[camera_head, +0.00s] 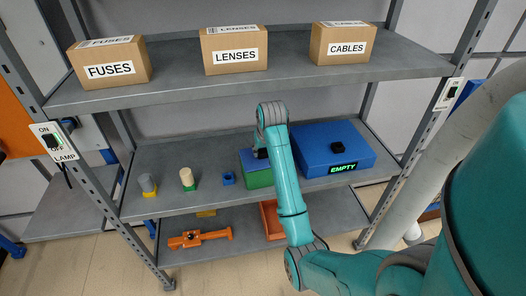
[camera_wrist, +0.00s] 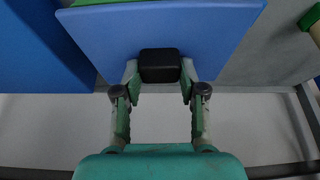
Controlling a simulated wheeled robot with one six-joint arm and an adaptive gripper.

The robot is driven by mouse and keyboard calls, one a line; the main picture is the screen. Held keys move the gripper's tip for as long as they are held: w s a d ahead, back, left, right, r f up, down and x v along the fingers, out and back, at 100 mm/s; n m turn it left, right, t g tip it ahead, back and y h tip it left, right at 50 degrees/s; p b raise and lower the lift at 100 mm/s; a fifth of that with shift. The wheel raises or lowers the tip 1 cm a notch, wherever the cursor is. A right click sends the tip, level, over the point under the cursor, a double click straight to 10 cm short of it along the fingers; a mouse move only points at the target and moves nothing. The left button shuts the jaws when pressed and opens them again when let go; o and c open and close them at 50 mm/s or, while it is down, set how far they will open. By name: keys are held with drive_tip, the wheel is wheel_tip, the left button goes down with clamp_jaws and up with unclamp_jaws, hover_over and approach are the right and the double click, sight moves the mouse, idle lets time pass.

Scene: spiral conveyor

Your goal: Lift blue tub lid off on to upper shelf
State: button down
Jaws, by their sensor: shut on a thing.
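A green tub (camera_head: 258,179) with a blue lid (camera_head: 247,156) stands on the middle shelf, partly hidden behind my arm. In the wrist view the blue lid (camera_wrist: 165,28) fills the upper middle, with a black knob (camera_wrist: 160,64) near its edge. My gripper (camera_wrist: 160,82) is shut on this knob, one finger on each side. In the head view my gripper (camera_head: 262,153) is at the lid, mostly hidden by my arm. A strip of green shows past the lid's edge; I cannot tell whether the lid is raised. The upper shelf (camera_head: 180,87) is above.
Boxes marked FUSES (camera_head: 110,64), LENSES (camera_head: 236,50) and CABLES (camera_head: 342,43) stand on the upper shelf, with bare gaps between them. A blue case marked EMPTY (camera_head: 325,155) is just right of the tub. A small blue block (camera_head: 228,179) is left of it.

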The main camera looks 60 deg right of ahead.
drive_tip(key=shift+r, duration=1.2)
drive_tip(key=shift+r, duration=0.1)
